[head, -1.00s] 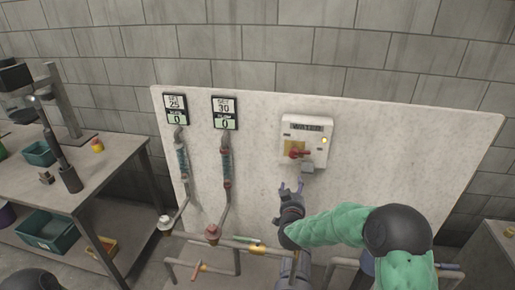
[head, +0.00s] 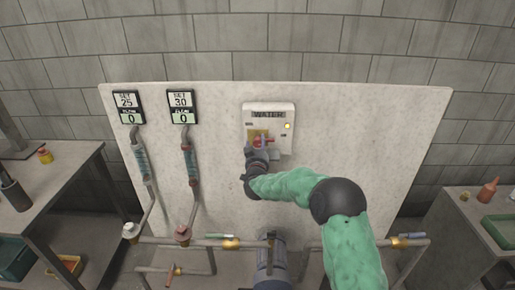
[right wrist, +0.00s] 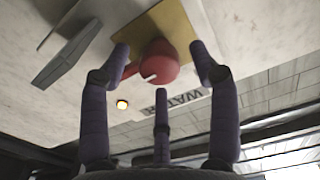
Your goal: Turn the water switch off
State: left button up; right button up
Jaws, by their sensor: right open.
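The water switch box (head: 280,108) is a white box labelled WATER on the pale wall panel, with a lit yellow lamp (head: 287,126) at its right. Its red knob (right wrist: 154,64) sits on a yellow plate (right wrist: 182,28), seen in the right wrist view. My right gripper (head: 262,148) is at the front of the box and partly covers the knob in the head view. In the right wrist view its fingers (right wrist: 160,55) are open, one on either side of the red knob; I cannot tell whether they touch it. My left gripper is not in view.
Two meters, reading SET 25 (head: 126,106) and SET 30 (head: 181,106), hang left of the box, both showing flow 0. Pipes (head: 200,241) run low along the panel's front. Tables stand left (head: 60,165) and right (head: 456,206).

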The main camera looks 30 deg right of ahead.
jog(key=shift+w+d, duration=0.15)
jog(key=shift+w, duration=0.1)
jog(key=c, duration=1.1)
jog(key=shift+c, duration=0.2)
